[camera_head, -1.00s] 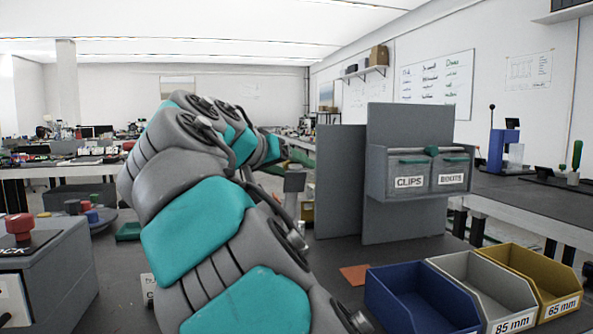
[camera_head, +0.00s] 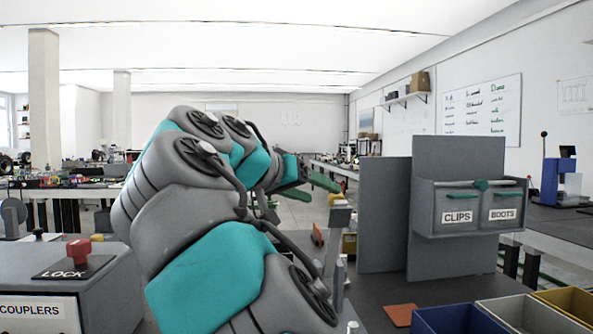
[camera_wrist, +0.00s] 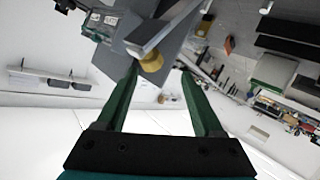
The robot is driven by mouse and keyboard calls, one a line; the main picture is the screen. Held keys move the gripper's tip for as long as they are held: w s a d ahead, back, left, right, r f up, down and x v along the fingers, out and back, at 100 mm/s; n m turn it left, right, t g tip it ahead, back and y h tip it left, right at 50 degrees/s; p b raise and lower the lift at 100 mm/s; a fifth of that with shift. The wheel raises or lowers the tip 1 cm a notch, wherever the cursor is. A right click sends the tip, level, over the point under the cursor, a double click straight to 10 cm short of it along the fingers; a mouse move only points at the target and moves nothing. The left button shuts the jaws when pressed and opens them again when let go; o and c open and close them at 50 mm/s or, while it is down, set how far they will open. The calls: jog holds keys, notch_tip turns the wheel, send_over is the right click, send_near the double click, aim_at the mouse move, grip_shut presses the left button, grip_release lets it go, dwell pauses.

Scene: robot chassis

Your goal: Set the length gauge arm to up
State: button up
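A grey upright post with a flat grey block (camera_head: 340,217) stands on the bench left of the grey panels, partly behind my arm. It may be the length gauge, but its arm cannot be made out clearly. My gripper (camera_head: 305,203) is above and left of that block, with its green fingers spread. In the wrist view, which is upside down, my gripper (camera_wrist: 160,70) is open with nothing held. A grey bar (camera_wrist: 165,28) and a yellow round part (camera_wrist: 151,61) show beyond and between the fingertips. Contact cannot be told.
A grey panel holds CLIPS and BOOTS bins (camera_head: 470,207) on the right. Blue (camera_head: 455,319), grey and yellow trays sit at the front right. A box with a red LOCK knob (camera_head: 78,249) is at left. An orange-brown square (camera_head: 400,315) lies on the bench.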

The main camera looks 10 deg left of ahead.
jog(key=s+a+r+p, duration=0.1)
jog(key=s+a+r, duration=0.2)
jog(key=a+r, duration=0.1)
jog(key=shift+s+a+r, duration=0.25)
jog(key=shift+s+r, duration=0.1)
jog(key=shift+s, duration=0.05)
dwell(0.8)
jog(key=shift+c, duration=0.4)
